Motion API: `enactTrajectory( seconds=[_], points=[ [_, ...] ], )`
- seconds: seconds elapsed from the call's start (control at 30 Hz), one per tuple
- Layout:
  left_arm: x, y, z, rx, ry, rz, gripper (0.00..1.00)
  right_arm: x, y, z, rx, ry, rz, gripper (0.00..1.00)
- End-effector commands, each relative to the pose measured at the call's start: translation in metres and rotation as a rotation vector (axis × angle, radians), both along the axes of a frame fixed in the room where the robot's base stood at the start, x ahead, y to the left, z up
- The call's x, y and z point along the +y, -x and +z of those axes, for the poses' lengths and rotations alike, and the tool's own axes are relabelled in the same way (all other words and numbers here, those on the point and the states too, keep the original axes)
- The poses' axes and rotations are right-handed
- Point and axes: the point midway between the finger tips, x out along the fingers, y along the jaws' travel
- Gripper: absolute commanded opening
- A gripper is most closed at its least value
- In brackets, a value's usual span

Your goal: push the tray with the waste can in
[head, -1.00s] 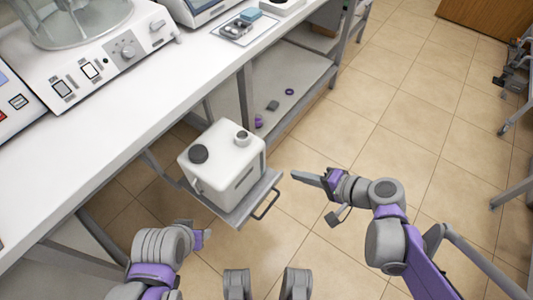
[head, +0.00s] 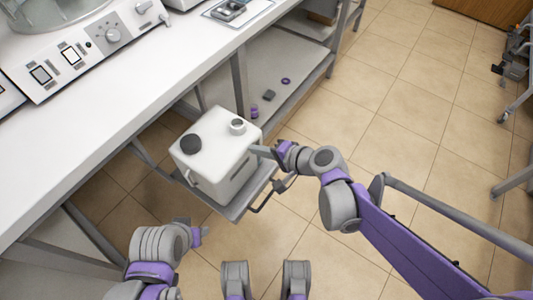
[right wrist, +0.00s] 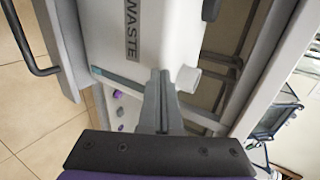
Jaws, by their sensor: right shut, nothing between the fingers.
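The white waste can (head: 218,153), with a black cap and an open neck on top, stands on the grey tray (head: 238,207). The tray sticks out from under the bench, its bar handle (head: 270,196) facing the floor area. In the right wrist view the can (right wrist: 175,35) shows a WASTE label, with the tray edge (right wrist: 62,50) and handle (right wrist: 30,50) at left. My right gripper (head: 257,150) is shut and empty, its tips beside the can's upper right side; contact is unclear. My left gripper (head: 198,236) hangs below the tray in the picture, its jaw state unclear.
The white bench (head: 140,100) runs along the left with instruments on it. A lower shelf (head: 285,75) with small items lies beyond the tray. Bench legs stand beside the tray.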

Motion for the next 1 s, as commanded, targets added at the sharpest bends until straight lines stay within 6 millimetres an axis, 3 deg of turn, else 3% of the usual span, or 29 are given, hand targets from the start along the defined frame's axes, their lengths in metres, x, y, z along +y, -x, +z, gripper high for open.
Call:
enactTrajectory(
  seconds=[0.37,0.57,0.77,1.0],
  points=[
    [0.000,0.000,0.000,0.000,0.000,0.000,0.50,0.001,-0.001,0.000,0.000,0.000,0.000,0.00],
    [0.000,0.000,0.000,0.000,0.000,0.000,0.50,0.012,-0.008,0.000,0.000,0.000,0.004,0.00],
    [0.000,0.000,0.001,0.000,0.000,0.000,0.50,0.043,-0.030,0.000,-0.001,-0.001,0.006,0.00],
    [0.000,0.001,0.003,-0.001,0.000,0.000,0.50,0.096,-0.068,0.000,0.000,-0.001,0.004,0.00]
  ],
)
